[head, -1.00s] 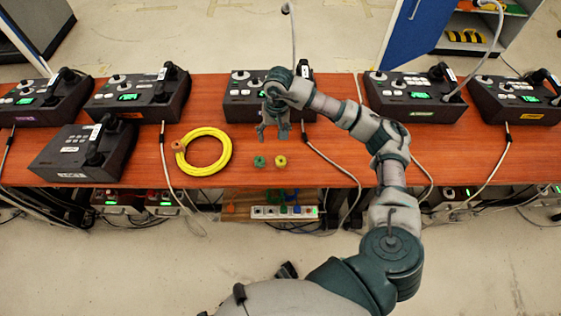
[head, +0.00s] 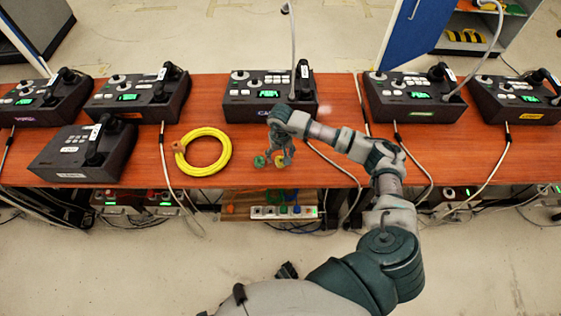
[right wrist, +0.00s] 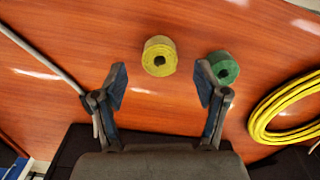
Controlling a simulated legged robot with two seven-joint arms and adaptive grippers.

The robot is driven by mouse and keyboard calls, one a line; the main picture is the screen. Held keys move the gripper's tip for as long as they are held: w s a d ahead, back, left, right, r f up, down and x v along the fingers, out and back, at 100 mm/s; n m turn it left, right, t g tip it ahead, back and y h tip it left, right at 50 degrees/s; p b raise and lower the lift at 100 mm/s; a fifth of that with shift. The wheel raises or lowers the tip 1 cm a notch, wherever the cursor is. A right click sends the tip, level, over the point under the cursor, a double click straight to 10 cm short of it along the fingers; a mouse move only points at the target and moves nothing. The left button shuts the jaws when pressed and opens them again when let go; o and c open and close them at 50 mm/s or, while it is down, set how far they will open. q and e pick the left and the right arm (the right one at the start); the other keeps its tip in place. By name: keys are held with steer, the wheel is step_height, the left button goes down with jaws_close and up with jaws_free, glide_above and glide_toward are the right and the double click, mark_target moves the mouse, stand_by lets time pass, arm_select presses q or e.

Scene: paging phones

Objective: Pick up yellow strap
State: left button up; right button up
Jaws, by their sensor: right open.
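The yellow strap is a small yellow roll (right wrist: 158,46) with a dark hole in its middle. It stands on the brown table just beyond the fingertips and about midway between them in the right wrist view. In the head view the right gripper's fingers partly hide it. My right gripper (right wrist: 160,84) is open and empty, with the fingers spread on either side and pointing toward the roll. It also shows in the head view (head: 279,158), over the front part of the table. My left gripper is in neither view.
A green roll (right wrist: 222,67) sits close beside the yellow one, near the right-hand finger in the wrist view. A yellow cable coil (head: 228,152) lies to the left. Several phone consoles line the table (head: 340,122), one (head: 270,99) behind the gripper. A grey cord runs down nearby.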

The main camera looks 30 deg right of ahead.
mark_target(280, 162)
steer(key=shift+f, duration=1.4)
steer(key=shift+s, duration=0.1)
steer(key=c, duration=0.9)
